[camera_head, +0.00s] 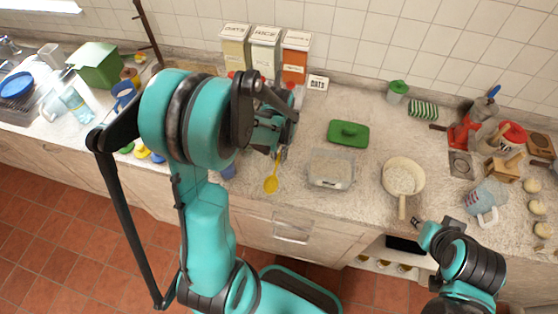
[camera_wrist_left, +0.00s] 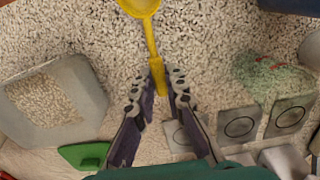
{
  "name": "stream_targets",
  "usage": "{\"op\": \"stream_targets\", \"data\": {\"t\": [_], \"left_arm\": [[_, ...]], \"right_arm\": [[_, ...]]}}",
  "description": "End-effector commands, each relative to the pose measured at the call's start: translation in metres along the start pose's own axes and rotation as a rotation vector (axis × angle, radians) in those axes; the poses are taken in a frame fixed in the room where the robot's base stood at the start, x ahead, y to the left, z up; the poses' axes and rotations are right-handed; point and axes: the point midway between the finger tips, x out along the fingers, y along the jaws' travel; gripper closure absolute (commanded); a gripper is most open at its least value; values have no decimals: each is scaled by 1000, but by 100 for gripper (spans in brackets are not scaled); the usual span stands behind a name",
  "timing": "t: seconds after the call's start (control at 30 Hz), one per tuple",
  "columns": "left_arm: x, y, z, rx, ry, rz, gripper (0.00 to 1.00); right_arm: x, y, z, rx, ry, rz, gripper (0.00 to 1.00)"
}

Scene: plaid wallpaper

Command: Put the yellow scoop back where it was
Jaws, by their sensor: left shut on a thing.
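My left gripper (camera_head: 281,152) is shut on the handle of the yellow scoop (camera_head: 271,184). In the left wrist view the scoop's handle (camera_wrist_left: 156,66) sits between the fingertips (camera_wrist_left: 158,86), and its bowl runs off the top edge. The scoop points toward the counter's front edge, left of a clear box (camera_head: 331,180) of pale grains. That box (camera_wrist_left: 85,78) is also at the left of the wrist view. I cannot tell whether the scoop touches the counter. My right gripper (camera_head: 420,228) is near the front edge; its jaws are too small to read.
Canisters marked OATS (camera_head: 235,48) and RICE (camera_head: 265,48) and an orange-red one (camera_head: 295,65) stand at the wall, with an OATS card (camera_head: 317,83) beside them. A green lid (camera_head: 348,132) lies behind the box. A pan (camera_head: 402,178) stands to its right.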

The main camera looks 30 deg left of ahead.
Motion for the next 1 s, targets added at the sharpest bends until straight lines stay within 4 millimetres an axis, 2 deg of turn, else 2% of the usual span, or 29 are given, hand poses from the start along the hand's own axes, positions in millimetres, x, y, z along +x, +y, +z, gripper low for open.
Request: {"op": "stream_targets", "data": {"t": [0.03,0.13,0.53,0.57,0.6,0.63,1.0], "left_arm": [[11,0,0,0,0,0,100],[25,0,0,0,0,0,100],[30,1,0,0,0,0,100],[30,1,0,0,0,0,83],[29,1,0,0,0,0,72],[29,1,0,0,0,0,67],[24,1,0,0,0,0,67]], "right_arm": [[4,0,3,0,0,0,67],[8,0,5,0,0,0,67],[11,0,8,0,0,0,67],[10,0,7,0,0,0,67],[10,0,7,0,0,0,67],[9,0,7,0,0,0,67],[6,0,4,0,0,0,67]]}}
